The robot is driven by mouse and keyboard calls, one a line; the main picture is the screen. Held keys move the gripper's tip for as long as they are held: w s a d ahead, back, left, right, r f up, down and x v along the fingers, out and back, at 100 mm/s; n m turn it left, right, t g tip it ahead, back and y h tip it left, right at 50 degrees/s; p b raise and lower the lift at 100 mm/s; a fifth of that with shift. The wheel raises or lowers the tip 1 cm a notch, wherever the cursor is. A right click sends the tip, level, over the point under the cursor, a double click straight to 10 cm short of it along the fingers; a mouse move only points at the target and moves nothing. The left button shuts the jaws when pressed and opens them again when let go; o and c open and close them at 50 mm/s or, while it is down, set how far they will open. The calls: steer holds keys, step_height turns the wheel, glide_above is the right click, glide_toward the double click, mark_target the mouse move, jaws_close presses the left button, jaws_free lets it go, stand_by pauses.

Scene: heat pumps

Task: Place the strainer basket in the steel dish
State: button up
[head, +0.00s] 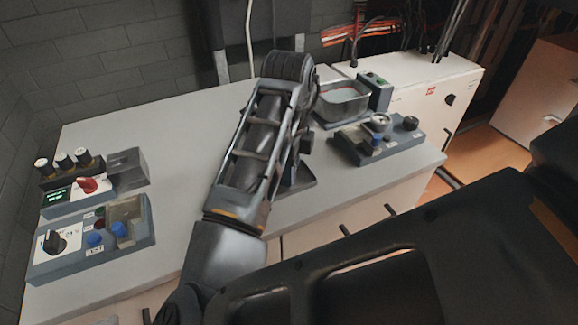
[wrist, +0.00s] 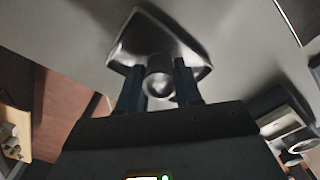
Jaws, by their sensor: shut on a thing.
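The steel dish (wrist: 140,35) is a shallow, angular metal tray lying on the worktop in the wrist view. Its edge also shows in the head view (head: 305,184), mostly hidden behind my arm. My gripper (wrist: 159,90) is shut on a small round metal piece, which I take as the strainer basket (wrist: 158,84). The basket is between the two dark fingertips and overlaps the near edge of the dish in the wrist view. I cannot tell whether it touches the dish. In the head view my arm hides the fingertips and the basket.
A square clear-walled basin (head: 345,101) stands at the back right. A control box with knobs (head: 350,147) sits in front of it. Switch panels (head: 75,248) and a grey block (head: 127,168) stand at the left. The worktop (head: 170,130) between is bare.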

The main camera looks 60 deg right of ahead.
steer(key=shift+f, duration=0.1)
steer(key=shift+f, duration=0.1)
steer(key=o, duration=0.7)
steer(key=shift+o, duration=0.2)
step_height(320, 180, up, 12)
steer(key=p, duration=0.1)
steer(key=shift+r, duration=0.25)
